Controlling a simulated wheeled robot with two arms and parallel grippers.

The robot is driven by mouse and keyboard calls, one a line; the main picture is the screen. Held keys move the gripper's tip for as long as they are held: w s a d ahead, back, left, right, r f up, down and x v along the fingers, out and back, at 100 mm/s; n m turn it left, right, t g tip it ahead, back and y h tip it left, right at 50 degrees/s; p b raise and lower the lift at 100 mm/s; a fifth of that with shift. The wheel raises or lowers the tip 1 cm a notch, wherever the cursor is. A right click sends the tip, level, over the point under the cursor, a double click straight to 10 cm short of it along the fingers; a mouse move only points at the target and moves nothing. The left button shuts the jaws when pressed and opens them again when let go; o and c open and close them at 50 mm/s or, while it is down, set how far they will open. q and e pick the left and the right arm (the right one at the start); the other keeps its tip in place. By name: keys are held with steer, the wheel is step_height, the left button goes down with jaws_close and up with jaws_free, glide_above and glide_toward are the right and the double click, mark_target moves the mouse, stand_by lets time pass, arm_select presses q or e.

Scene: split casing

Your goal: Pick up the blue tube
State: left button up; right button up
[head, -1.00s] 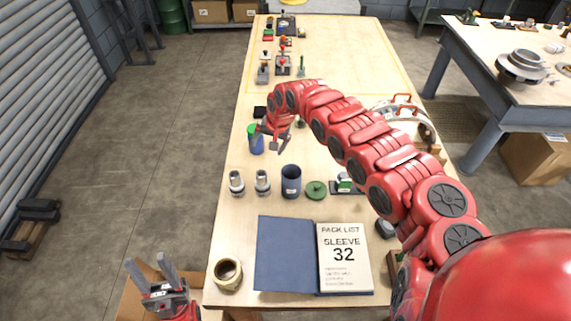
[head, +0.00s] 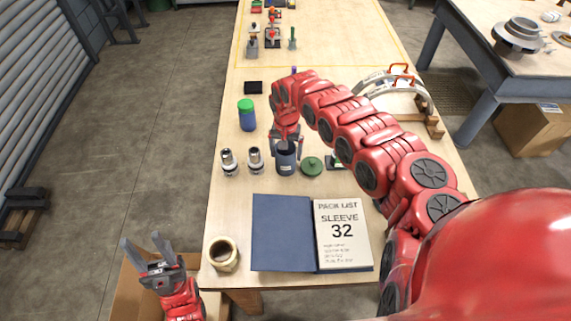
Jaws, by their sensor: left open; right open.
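A blue container with a green lid (head: 247,115) stands further back to the left. My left gripper (head: 148,250) is open and empty, low at the left, beside the table's near left corner.
Two metal fittings (head: 241,161) stand left of the tube, and a green round lid (head: 312,166) lies right of it. A black block (head: 253,88) lies further back.

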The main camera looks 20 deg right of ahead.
steer(key=f+b, duration=0.5)
steer(key=shift+w+f, duration=0.15)
steer(key=shift+w, duration=0.05)
steer(key=shift+r, duration=0.2)
steer(key=shift+c, duration=0.4)
steer(key=c, duration=1)
